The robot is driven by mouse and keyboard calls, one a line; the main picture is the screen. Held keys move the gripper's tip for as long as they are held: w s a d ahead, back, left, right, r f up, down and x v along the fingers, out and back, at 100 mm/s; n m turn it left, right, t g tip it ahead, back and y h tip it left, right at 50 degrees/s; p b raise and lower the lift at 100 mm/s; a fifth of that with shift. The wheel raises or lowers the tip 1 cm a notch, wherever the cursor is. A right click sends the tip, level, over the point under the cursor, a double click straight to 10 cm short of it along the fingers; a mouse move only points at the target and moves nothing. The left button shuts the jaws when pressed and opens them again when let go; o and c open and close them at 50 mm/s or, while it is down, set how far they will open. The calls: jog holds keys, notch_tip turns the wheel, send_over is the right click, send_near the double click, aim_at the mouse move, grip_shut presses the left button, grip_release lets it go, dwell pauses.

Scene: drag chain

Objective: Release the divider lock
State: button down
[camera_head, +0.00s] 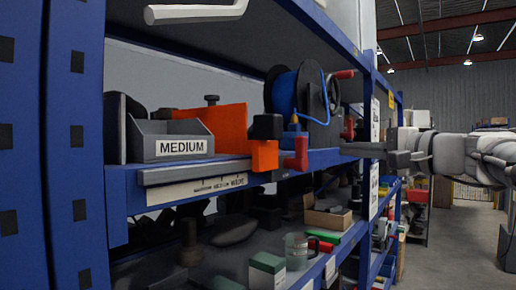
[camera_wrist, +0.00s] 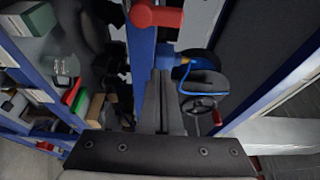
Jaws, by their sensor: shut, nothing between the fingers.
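An orange divider panel (camera_head: 228,124) stands on the blue shelf behind a grey bin labelled MEDIUM (camera_head: 183,148). An orange block (camera_head: 264,155) with a black block (camera_head: 266,127) on top sits at the shelf's front edge. A red handle-like part (camera_head: 298,156) is just right of it; I cannot tell for sure that it is the lock. A red cylindrical part (camera_wrist: 157,14) shows at the top of the wrist view. My gripper (camera_head: 345,150) reaches in from the right, its fingers together and empty. It is apart from the red part. The fingers (camera_wrist: 157,78) point upward in the wrist view.
A blue hose reel (camera_head: 284,95) with black discs stands on the shelf behind the red part. A blue upright (camera_head: 370,110) is close to my gripper. A lower shelf holds a glass jug (camera_head: 297,250), a green box (camera_head: 267,270) and a cardboard box (camera_head: 328,218). The aisle at right is open.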

aim_at(296, 154)
jog(key=w+a+p, duration=0.1)
jog(key=w+a, duration=0.2)
jog(key=a, duration=0.3)
jog(key=shift+w+a, duration=0.2)
jog(key=shift+f+b, duration=0.15)
jog(key=shift+b, duration=0.15)
